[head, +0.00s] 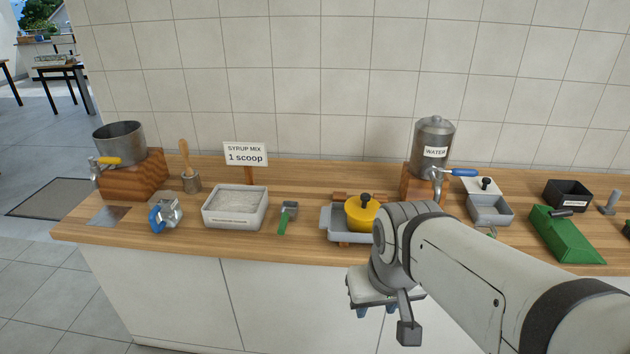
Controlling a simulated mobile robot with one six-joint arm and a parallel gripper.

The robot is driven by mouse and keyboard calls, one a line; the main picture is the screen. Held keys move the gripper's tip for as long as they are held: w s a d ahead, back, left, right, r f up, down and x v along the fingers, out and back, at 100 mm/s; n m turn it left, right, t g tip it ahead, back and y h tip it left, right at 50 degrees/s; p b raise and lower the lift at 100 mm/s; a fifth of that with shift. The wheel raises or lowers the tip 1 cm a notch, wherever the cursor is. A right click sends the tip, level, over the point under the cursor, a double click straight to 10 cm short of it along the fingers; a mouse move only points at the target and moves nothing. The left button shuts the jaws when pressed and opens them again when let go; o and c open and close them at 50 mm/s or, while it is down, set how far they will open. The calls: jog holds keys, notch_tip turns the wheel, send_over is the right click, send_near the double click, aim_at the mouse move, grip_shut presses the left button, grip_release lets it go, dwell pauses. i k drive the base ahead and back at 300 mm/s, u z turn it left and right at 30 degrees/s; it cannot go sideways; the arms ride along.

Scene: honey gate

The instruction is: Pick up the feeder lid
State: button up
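Two lid-like things show in the head view, and I cannot tell for certain which is the feeder lid. One is a round yellow piece with a black knob (361,217), sitting in or on a pale grey tray (337,231) at the middle of the counter. The other is a flat white lid with a dark knob (476,186), just behind a small grey tray (493,213) on the right. My gripper (376,311) hangs in front of the counter's edge, below and apart from both. Its blue fingertips point down and look apart, with nothing seen between them.
My arm hides part of the counter's right front. A tiled wall (300,80) stands behind.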

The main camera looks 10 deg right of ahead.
aim_at(364, 207)
jog(key=u, duration=0.05)
jog(key=i, duration=1)
jog(key=u, duration=0.05)
